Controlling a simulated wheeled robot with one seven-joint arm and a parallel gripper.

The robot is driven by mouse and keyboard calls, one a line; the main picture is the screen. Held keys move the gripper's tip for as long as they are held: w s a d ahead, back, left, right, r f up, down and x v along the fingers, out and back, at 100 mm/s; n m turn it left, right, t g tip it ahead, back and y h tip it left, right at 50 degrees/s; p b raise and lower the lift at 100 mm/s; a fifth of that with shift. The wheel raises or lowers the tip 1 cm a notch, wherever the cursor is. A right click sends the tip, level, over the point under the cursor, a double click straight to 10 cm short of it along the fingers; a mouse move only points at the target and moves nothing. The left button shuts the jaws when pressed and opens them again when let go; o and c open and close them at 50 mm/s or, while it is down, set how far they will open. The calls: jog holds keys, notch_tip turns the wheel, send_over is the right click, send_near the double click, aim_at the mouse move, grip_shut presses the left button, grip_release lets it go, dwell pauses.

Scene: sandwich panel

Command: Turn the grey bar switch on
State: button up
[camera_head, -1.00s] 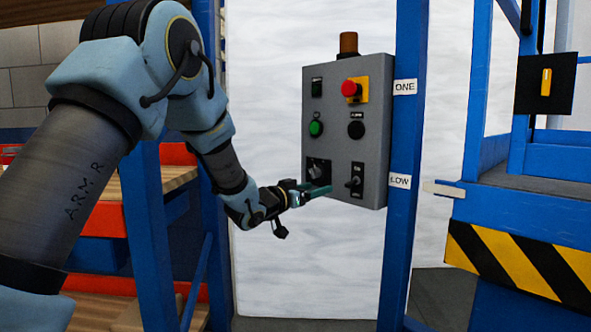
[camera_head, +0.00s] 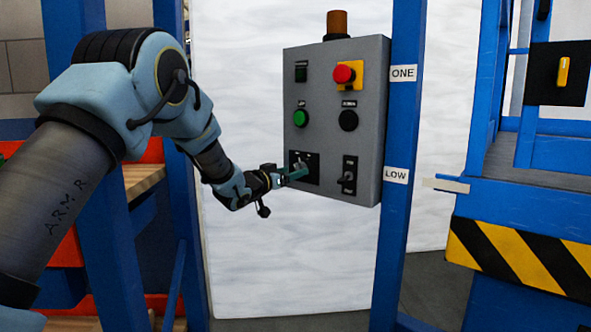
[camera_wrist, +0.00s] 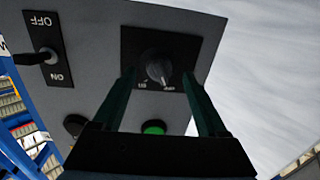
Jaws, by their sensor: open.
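The grey control panel (camera_head: 327,118) hangs on a blue post. At its lower left is a black plate with a grey rotary switch that has a raised bar; it is partly hidden behind my gripper (camera_head: 300,173). In the wrist view the grey bar switch (camera_wrist: 158,67) shows between the tips of my gripper (camera_wrist: 159,80). The fingers are open, one on each side of it, with a gap to the knob. Small lettering sits by the knob but is too dark to read surely. Whether the fingertips touch the plate I cannot tell.
A toggle switch (camera_head: 347,181) with ON and OFF marks sits beside it; its lever shows in the wrist view (camera_wrist: 28,58). A green button (camera_head: 300,118), black button (camera_head: 348,120) and red stop button (camera_head: 343,74) are above. A blue post (camera_head: 402,150) stands right.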

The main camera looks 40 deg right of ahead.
aim_at(300, 168)
jog(key=shift+w+d, duration=0.2)
jog(key=shift+d, duration=1.15)
jog(key=shift+c, duration=0.2)
grip_shut()
